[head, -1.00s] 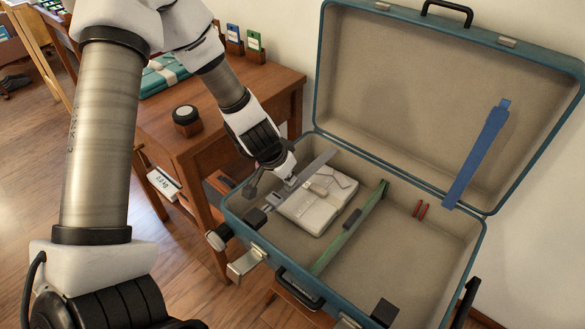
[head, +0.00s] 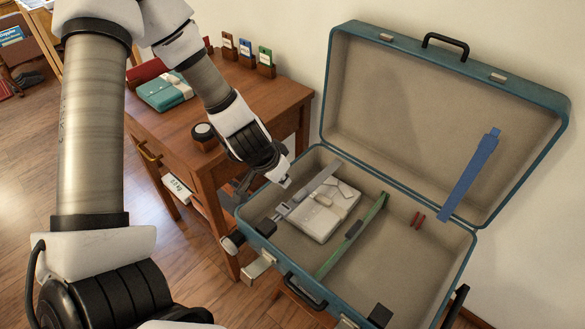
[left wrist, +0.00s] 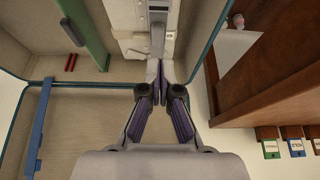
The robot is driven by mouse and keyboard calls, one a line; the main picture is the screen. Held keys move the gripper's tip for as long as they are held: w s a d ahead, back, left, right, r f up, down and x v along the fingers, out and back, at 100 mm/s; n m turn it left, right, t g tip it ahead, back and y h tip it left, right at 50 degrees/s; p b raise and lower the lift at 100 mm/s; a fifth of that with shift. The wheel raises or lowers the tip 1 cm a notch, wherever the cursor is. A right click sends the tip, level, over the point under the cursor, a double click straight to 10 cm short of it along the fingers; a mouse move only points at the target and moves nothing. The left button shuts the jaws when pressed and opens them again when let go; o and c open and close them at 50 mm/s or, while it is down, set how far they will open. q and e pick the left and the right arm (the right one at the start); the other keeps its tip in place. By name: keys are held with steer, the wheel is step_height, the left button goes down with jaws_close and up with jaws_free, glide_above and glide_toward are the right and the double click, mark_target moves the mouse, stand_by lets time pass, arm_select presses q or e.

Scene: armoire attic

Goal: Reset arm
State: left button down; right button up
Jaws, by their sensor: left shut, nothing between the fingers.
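My left gripper (head: 284,183) is shut and empty. It hangs over the left rim of the open teal suitcase (head: 344,24), above the packed side. A grey strap (head: 310,188) lies across a pale folded bundle (head: 322,216) there. In the left wrist view, the shut fingers (left wrist: 161,70) point at the strap (left wrist: 157,35), and their tips overlap it in the picture. I cannot tell for sure whether they touch it. My right gripper is not in view.
A blue strap (head: 470,177) hangs from the lid, with small red items (head: 417,220) below.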

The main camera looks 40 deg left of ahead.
arm_select(q)
steer(key=shift+s+r+p, duration=0.35)
steer(key=shift+s+r, duration=0.6)
steer(key=shift+r, duration=0.05)
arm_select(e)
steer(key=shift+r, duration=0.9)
